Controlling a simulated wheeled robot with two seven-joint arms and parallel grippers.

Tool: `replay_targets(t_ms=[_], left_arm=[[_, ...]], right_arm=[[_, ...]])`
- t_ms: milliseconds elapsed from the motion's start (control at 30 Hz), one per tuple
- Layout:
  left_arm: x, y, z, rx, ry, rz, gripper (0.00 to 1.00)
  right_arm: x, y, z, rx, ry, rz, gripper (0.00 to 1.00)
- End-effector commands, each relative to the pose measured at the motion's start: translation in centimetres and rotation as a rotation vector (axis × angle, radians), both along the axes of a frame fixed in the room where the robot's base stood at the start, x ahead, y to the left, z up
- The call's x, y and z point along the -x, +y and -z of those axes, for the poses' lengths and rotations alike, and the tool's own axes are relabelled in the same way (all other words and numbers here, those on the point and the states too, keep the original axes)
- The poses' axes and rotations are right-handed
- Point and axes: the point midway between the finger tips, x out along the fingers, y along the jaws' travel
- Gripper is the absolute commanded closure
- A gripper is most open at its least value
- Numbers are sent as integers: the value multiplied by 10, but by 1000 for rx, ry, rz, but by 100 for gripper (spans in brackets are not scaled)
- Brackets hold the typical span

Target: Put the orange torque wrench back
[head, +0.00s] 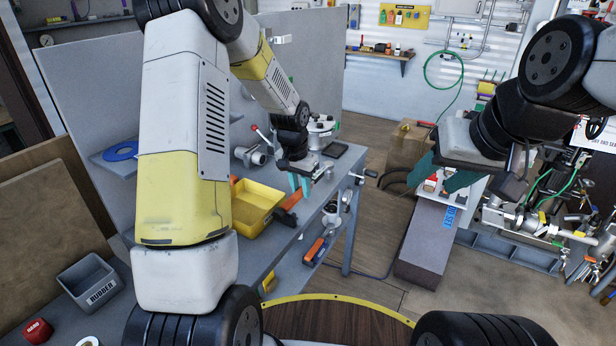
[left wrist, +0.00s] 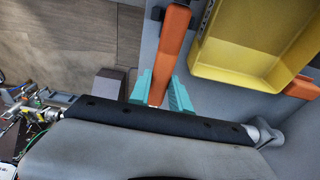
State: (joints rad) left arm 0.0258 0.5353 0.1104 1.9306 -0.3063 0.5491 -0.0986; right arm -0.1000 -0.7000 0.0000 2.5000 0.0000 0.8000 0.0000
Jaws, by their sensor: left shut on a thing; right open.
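The orange torque wrench (head: 292,201) is at the bench's front edge beside the yellow tray, its dark end towards me. In the left wrist view its orange handle (left wrist: 171,45) runs up between the teal fingers. My left gripper (head: 302,184) is shut on this handle; the fingers also show in the left wrist view (left wrist: 161,85). I cannot tell whether the wrench touches the bench. The far end of the handle is hidden by the gripper.
The yellow tray (head: 254,207) stands on the grey bench (head: 277,252), with another orange piece (left wrist: 301,87) beside it. Valve fittings and a dark flat tray (head: 335,149) lie at the bench's far end. An orange-handled tool (head: 314,250) lies on the lower shelf.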

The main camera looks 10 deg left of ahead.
Motion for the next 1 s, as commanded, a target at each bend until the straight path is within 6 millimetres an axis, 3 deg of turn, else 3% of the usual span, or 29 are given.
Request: replay_targets(t_ms=[300,333,467,667,800,1000], left_arm=[[-1,0,4,1,-2,0,100],[-1,0,4,1,-2,0,74],[0,0,4,1,-2,0,50],[0,0,4,0,-1,0,50],[0,0,5,0,0,0,29],[0,0,4,0,0,0,29]], right_arm=[[0,0,0,0,0,0,50],[0,0,0,0,0,0,50],[0,0,0,0,0,0,50],[0,0,0,0,0,0,50],[0,0,0,0,0,0,50],[0,0,0,0,0,0,50]])
